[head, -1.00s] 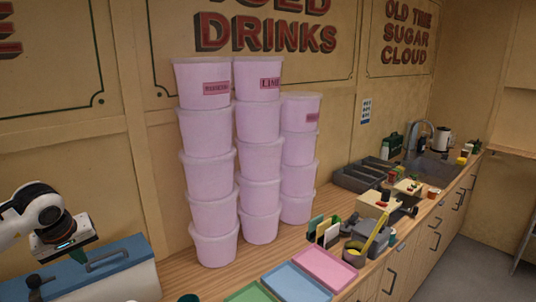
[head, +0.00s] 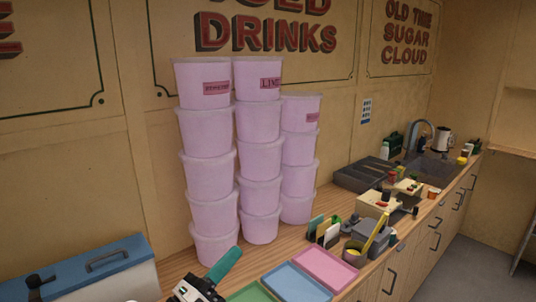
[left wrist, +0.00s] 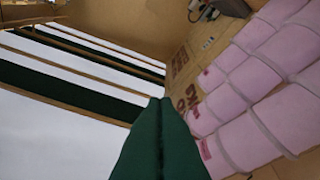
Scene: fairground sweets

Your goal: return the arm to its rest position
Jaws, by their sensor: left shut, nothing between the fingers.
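My left gripper (head: 234,254) is low in the head view, in front of the pink tub stacks, above the wooden counter. Its green fingers are shut together with nothing between them. In the left wrist view the shut green fingers (left wrist: 160,102) point up the picture, with pink tubs to their right and white and dark green stripes to their left. Most of my left arm is below the picture edge. My right gripper is in neither view.
Stacks of pink lidded tubs (head: 209,168) stand against the wall. A blue-lidded cooler (head: 95,266) is at the left. A utensil pot (head: 354,256) and sink (head: 433,168) are further right.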

